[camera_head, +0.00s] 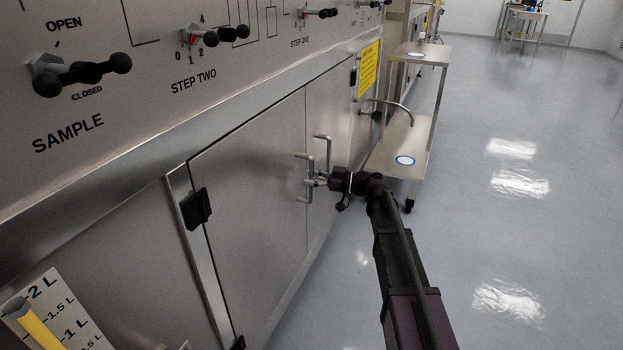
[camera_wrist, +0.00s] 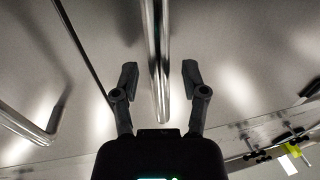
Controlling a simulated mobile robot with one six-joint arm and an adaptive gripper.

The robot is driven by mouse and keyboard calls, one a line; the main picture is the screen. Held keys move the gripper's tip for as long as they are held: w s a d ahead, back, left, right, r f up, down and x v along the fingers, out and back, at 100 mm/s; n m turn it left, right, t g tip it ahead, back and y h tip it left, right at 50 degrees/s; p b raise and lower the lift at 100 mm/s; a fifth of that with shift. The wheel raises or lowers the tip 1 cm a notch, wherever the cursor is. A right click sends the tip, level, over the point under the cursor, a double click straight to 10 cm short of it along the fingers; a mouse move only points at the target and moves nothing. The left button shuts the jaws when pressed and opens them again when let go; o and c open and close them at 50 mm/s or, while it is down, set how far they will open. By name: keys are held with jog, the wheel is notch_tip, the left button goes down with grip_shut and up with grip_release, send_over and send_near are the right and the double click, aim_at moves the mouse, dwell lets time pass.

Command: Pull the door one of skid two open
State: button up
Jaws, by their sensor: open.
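The steel cabinet has a left door (camera_head: 248,185) and a right door (camera_head: 338,110), both looking closed. The left door's handle (camera_head: 300,190) and the right door's handle (camera_head: 328,150) are upright bars near the seam. My gripper (camera_head: 316,182) is at the left door's handle. In the wrist view my gripper (camera_wrist: 159,76) is open, with the bar of a handle (camera_wrist: 156,45) running between its two fingers. No contact with either finger is visible. The other handle (camera_wrist: 25,128) shows at the left, across a dark seam. My gripper hides part of the handle area in the head view.
Black-knobbed valves (camera_head: 85,72) line the panel above the doors. A black hinge (camera_head: 196,208) is at the left door's edge. A steel cart (camera_head: 412,140) stands just beyond my gripper. The floor (camera_head: 500,240) to the right is clear.

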grip_shut()
jog(key=shift+s, duration=0.2)
